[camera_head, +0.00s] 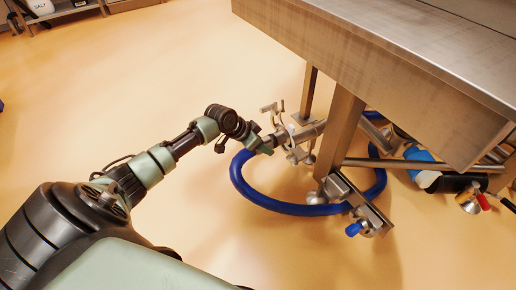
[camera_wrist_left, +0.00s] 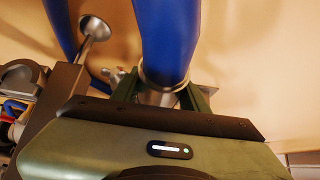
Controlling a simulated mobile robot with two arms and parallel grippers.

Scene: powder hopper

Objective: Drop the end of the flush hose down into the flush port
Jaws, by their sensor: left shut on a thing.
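The flush hose (camera_head: 295,208) is blue and lies in a wide loop on the floor beside and under the steel table. My left gripper (camera_head: 268,142) is shut on the hose's metal end, low beside the table leg. In the left wrist view the metal collar (camera_wrist_left: 162,88) sits between the green fingers, and the blue hose (camera_wrist_left: 165,40) rises from it. Steel pipework with clamps (camera_head: 305,134) stands just right of the gripper. I cannot tell which opening is the flush port, or whether the hose end touches it. My right gripper is out of view.
The steel table (camera_head: 390,62) overhangs the area from the right. Its leg (camera_head: 341,135) and a foot bracket with a blue knob (camera_head: 357,208) stand close by. Blue and black fittings (camera_head: 440,181) lie at the right.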

